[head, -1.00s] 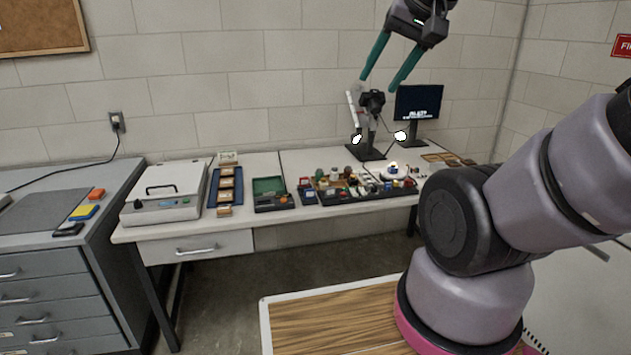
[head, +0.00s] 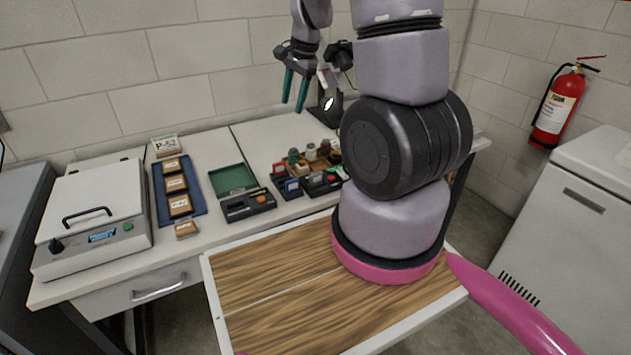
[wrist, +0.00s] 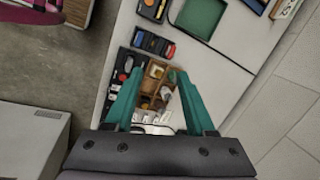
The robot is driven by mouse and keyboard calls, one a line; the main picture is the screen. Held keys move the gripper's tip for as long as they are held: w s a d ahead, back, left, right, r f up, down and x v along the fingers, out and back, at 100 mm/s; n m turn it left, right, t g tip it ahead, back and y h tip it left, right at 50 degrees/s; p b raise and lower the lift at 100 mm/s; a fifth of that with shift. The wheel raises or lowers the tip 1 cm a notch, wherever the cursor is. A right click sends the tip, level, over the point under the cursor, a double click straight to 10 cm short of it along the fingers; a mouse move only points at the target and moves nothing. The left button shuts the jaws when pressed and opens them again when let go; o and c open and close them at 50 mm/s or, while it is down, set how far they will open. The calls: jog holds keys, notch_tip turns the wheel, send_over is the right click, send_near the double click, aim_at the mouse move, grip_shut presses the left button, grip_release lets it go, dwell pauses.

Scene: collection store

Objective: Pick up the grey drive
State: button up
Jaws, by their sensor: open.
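I cannot make out a grey drive for certain in either view now. My gripper (head: 294,104) is open and empty, with two teal fingers, above the back of the table. In the wrist view my gripper (wrist: 158,76) points down over a wooden sorting tray (wrist: 152,78) of small items, well above it. Small black bins (head: 290,186) with blue and red pieces sit at the tray's front left; they also show in the wrist view (wrist: 152,43). My arm hides the right part of the table in the head view.
A black stand (head: 325,107) is close beside my gripper. A fire extinguisher (head: 557,108) hangs at right above a grey cabinet (head: 570,230).

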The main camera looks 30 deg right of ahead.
aim_at(316, 173)
jog(key=d+f+m, duration=0.1)
jog(key=d+f, duration=0.1)
jog(key=f, duration=0.3)
jog(key=d+f+m+g+h, duration=0.1)
jog(key=d+f, duration=0.1)
jog(key=f, duration=0.4)
jog(key=d+f+m+g+h, duration=0.1)
jog(key=d+f, duration=0.1)
jog(key=f, duration=0.3)
jog(key=shift+d+f+m, duration=0.2)
jog(key=shift+f+m, duration=0.05)
jog(key=shift+m, duration=0.05)
notch_tip(316, 173, down, 5)
jog(key=shift+d+r, duration=0.1)
notch_tip(316, 173, down, 6)
jog(key=shift+s+d+r, duration=0.1)
jog(key=shift+r, duration=0.05)
grip_shut()
